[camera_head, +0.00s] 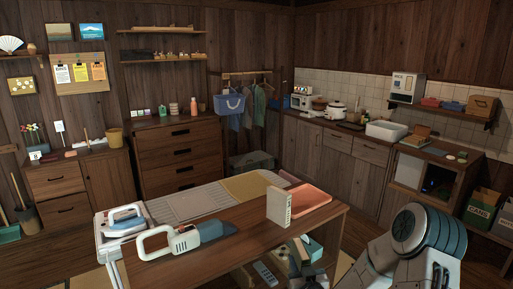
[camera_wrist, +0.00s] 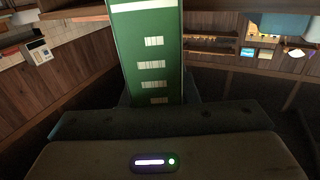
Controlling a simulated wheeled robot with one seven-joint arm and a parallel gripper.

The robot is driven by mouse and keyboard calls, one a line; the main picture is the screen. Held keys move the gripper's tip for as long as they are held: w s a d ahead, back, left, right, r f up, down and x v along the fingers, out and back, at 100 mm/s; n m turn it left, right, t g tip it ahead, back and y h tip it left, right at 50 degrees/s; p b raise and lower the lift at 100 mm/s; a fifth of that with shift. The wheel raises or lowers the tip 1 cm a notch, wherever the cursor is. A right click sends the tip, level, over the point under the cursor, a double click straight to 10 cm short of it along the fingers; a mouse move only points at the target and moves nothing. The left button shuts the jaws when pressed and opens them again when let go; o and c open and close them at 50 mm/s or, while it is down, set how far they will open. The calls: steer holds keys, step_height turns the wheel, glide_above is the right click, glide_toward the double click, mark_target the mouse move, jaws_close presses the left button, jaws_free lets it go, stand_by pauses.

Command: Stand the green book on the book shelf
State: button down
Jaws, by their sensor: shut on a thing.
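In the wrist view, the green book (camera_wrist: 152,62) rises from the jaws of my gripper (camera_wrist: 158,103). It shows a flat green face with several white marks and a pale band near the upper edge. My gripper is shut on its lower end in that view, and the book's far end runs out of the picture. In the head view, my arm fills the lower right, and neither the jaws nor the green book can be made out. A low wooden unit (camera_head: 225,250) stands in front, with things on its lower level; I cannot tell whether it is the book shelf.
A cream book (camera_head: 279,206) stands upright on the low unit, beside an orange tray (camera_head: 309,200). A handheld vacuum (camera_head: 185,240) and an iron (camera_head: 124,220) lie to the left. Drawers (camera_head: 178,155) and a kitchen counter (camera_head: 335,142) line the walls.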

steer(key=f+h, duration=0.1)
steer(key=s+d+f+m+h, duration=0.1)
steer(key=f, duration=0.1)
steer(key=s+f, duration=0.1)
steer(key=f, duration=0.1)
steer(key=shift+s+d+m+h, duration=0.2)
steer(key=shift+d+m+h, duration=0.1)
steer(key=shift+m+h, duration=0.1)
steer(key=shift+s, duration=0.25)
steer(key=s, duration=0.1)
steer(key=s+r, duration=0.1)
steer(key=s, duration=0.2)
steer(key=shift+s+d+r, duration=0.15)
steer(key=shift+r, duration=0.25)
